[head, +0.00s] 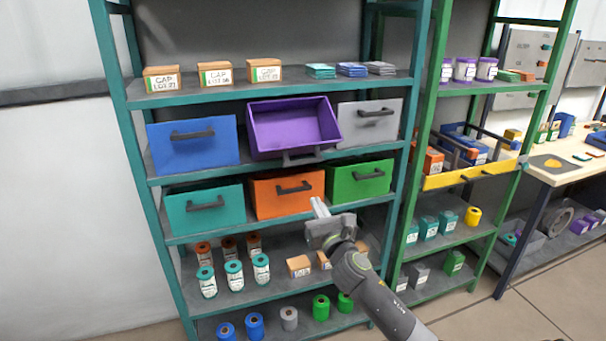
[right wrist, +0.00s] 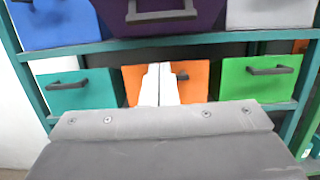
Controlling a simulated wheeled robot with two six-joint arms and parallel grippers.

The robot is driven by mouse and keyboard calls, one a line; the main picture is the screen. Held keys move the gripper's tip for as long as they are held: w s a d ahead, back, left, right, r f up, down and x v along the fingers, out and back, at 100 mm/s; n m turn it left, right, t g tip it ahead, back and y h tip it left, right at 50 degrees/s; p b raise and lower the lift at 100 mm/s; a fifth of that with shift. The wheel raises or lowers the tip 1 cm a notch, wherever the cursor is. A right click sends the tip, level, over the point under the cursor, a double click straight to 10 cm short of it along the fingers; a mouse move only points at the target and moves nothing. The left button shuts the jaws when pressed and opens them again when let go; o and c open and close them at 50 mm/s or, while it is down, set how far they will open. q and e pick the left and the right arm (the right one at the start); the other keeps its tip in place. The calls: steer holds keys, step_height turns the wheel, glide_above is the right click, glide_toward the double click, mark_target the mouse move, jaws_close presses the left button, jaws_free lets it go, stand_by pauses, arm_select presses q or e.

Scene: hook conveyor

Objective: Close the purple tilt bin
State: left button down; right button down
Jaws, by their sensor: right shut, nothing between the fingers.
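The purple tilt bin (head: 292,124) is in the middle of the upper bin row of the teal shelf in the head view. It is tipped open toward me, and its empty inside shows. Its dark handle (head: 301,157) hangs low at the front edge. In the right wrist view the purple bin (right wrist: 205,14) shows at the top edge with its handle above my fingers. My right gripper (head: 318,207) is shut and empty, below the purple bin and in front of the orange bin (head: 272,196). Its fingers (right wrist: 159,84) are together in the right wrist view. My left gripper is not in view.
Blue (head: 192,146) and grey (head: 370,122) bins flank the purple one. Teal (head: 204,208) and green (head: 358,180) bins flank the orange one. Boxes (head: 214,75) stand on the shelf above. A green rack (head: 448,205) stands to the right.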

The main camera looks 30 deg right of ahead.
steer(key=w+d+r+p, duration=0.2)
steer(key=w+r, duration=0.2)
steer(key=w, duration=0.4)
steer(key=shift+w+r, duration=0.2)
steer(key=shift+w, duration=0.1)
